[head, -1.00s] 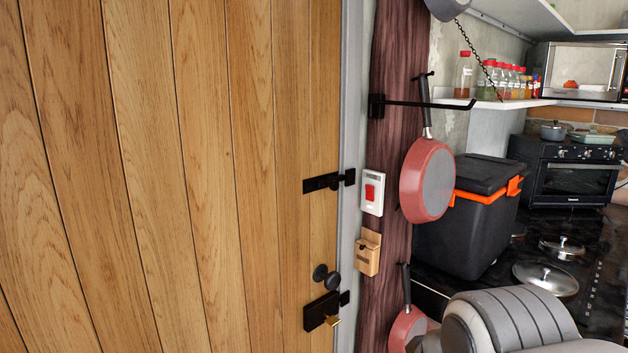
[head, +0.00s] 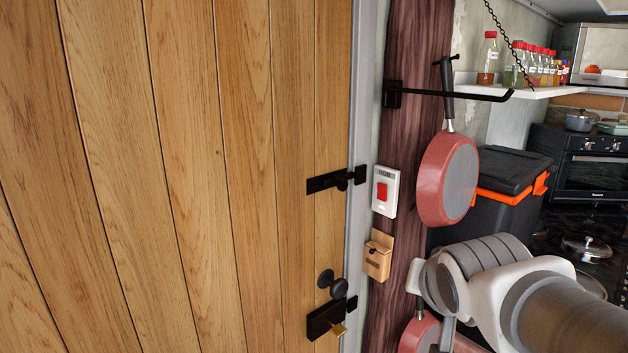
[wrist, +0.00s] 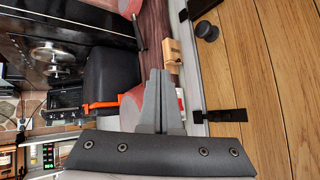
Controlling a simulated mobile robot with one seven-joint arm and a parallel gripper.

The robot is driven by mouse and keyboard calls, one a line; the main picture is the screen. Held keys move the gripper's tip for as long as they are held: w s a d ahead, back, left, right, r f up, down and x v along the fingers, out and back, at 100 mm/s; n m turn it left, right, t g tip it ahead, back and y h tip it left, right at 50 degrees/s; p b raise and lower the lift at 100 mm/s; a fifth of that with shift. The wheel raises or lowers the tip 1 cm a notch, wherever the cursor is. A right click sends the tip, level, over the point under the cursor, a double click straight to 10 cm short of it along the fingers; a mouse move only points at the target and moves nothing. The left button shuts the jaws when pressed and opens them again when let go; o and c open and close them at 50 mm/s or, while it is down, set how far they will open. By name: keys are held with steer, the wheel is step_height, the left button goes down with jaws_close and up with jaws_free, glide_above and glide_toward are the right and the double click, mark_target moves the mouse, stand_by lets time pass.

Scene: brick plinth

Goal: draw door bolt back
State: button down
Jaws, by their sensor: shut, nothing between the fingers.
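The black door bolt (head: 336,181) sits on the right edge of the wooden door (head: 215,180) in the head view, with its end at the black keeper by the frame. It also shows in the wrist view (wrist: 228,115), right of my gripper. My gripper (wrist: 160,72) shows in the wrist view with its two grey fingers together and nothing between them. The fingers are apart from the bolt and point past the light switch and small box. In the head view my arm is at the lower right; its fingertips cannot be made out there.
A round black knob (head: 333,285) and a lower lock (head: 325,319) are on the door below the bolt. A red-switch plate (head: 385,192), a small box (head: 378,256), a black hook arm (head: 450,92) and a hanging pink pan (head: 447,180) crowd the post beside the door.

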mark_target(346, 175)
steer(key=w+r+m+t+y+p, duration=0.1)
steer(key=w+r+m+t+y, duration=0.2)
steer(key=w, duration=0.5)
steer(key=w+r+m+t+y+p, duration=0.1)
steer(key=w+r+m+t+y, duration=0.3)
steer(key=w, duration=0.4)
steer(key=shift+w+d+r+m+t, duration=0.2)
steer(key=shift+d+m+t, duration=0.15)
steer(key=shift+t, duration=0.35)
steer(key=p+x, duration=0.1)
steer(key=x, duration=0.8)
steer(key=shift+w+a, duration=0.25)
steer(key=s+a, duration=0.2)
steer(key=a, duration=0.1)
steer(key=shift+f, duration=0.4)
steer(key=shift+a, duration=0.1)
